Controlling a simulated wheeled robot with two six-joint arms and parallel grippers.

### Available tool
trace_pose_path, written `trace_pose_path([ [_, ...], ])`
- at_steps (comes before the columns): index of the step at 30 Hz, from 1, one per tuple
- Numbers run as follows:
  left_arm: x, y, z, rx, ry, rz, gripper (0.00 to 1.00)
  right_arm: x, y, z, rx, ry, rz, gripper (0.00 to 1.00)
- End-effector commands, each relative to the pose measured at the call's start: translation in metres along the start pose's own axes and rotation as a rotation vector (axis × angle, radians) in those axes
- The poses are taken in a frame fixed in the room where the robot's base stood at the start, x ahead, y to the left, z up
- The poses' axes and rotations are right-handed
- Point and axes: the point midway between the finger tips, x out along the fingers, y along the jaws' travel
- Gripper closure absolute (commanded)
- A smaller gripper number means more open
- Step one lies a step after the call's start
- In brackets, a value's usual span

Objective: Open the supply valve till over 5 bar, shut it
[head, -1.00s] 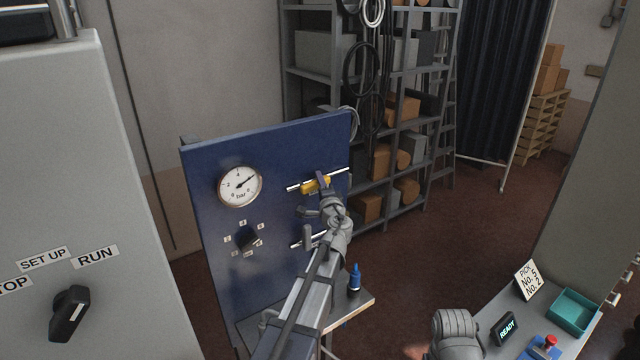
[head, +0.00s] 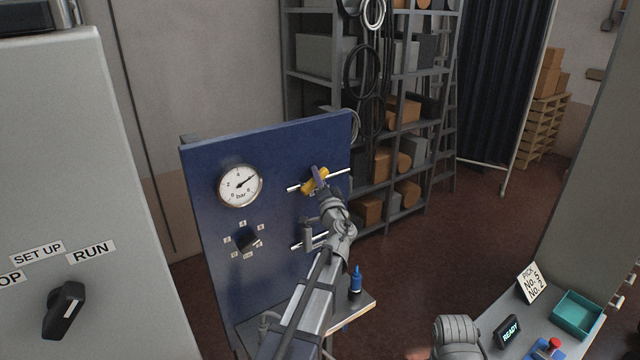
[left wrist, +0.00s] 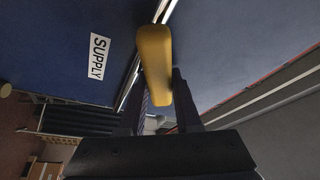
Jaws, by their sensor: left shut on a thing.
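The yellow supply valve handle (head: 316,181) sits on the upper white pipe of the blue panel (head: 290,145). My left gripper (head: 318,176) is shut on it. In the left wrist view the yellow handle (left wrist: 155,65) stands between the fingers, at an angle to the pipe, near the SUPPLY label (left wrist: 98,56). The round bar gauge (head: 240,186) is on the panel's left. Its needle points up and right, past the 4; the exact value is too small to read. My right gripper is out of view.
A black selector knob (head: 248,240) is below the gauge. A lower pipe (head: 308,241) is partly behind my left arm. A blue bottle (head: 355,281) stands on the small shelf. A grey cabinet (head: 90,170) is at left, a table with a teal tray (head: 577,312) at lower right.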

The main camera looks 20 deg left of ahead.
Motion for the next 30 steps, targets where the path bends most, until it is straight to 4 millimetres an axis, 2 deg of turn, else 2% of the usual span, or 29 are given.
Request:
trace_pose_path([
  [18, -0.004, -0.027, 0.008, -0.543, -0.001, -0.224, 1.00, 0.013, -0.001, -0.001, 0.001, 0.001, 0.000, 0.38],
  [30, -0.007, -0.039, 0.018, -0.824, -0.003, -0.340, 1.00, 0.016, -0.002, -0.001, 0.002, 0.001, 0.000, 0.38],
])
